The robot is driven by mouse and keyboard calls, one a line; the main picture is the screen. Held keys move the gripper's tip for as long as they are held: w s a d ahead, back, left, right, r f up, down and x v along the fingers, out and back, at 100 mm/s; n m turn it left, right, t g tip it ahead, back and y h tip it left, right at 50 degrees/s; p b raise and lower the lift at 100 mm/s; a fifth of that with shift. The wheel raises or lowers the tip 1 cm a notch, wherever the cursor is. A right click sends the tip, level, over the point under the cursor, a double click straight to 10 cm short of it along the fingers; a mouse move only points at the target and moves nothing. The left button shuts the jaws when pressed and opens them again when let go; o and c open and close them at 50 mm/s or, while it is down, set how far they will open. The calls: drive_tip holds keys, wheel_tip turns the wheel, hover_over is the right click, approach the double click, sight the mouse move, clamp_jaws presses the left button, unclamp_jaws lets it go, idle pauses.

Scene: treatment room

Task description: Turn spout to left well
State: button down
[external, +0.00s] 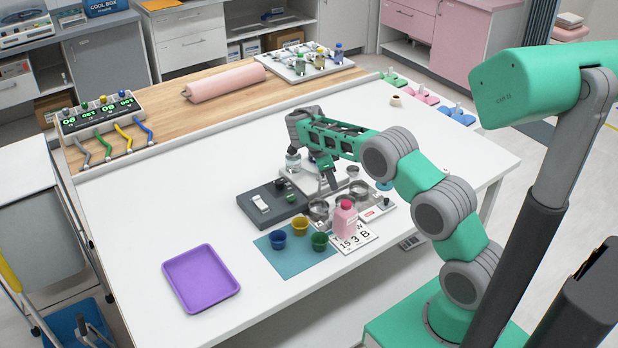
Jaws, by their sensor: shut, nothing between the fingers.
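My gripper (329,180) points down over the middle of the table, above the small sink-like unit. It looks shut and empty. The unit has two round metal wells: a left well (318,210) at the front and another well (359,190) to the right and farther back. My gripper is behind and above the space between them. The spout is too small and too covered by my gripper and arm to make out, so I cannot tell which way it points or whether my fingers touch it.
Left of the wells is a dark grey box (271,203) with a switch. In front are a pink bottle (345,219) and several small cups on a teal mat (290,268). A purple tray (201,278) lies front left. The table (150,205) is clear at left.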

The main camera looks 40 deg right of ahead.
drive_tip(key=d+p+v, duration=0.1)
drive_tip(key=p+v, duration=0.8)
drive_tip(key=shift+r, duration=0.5)
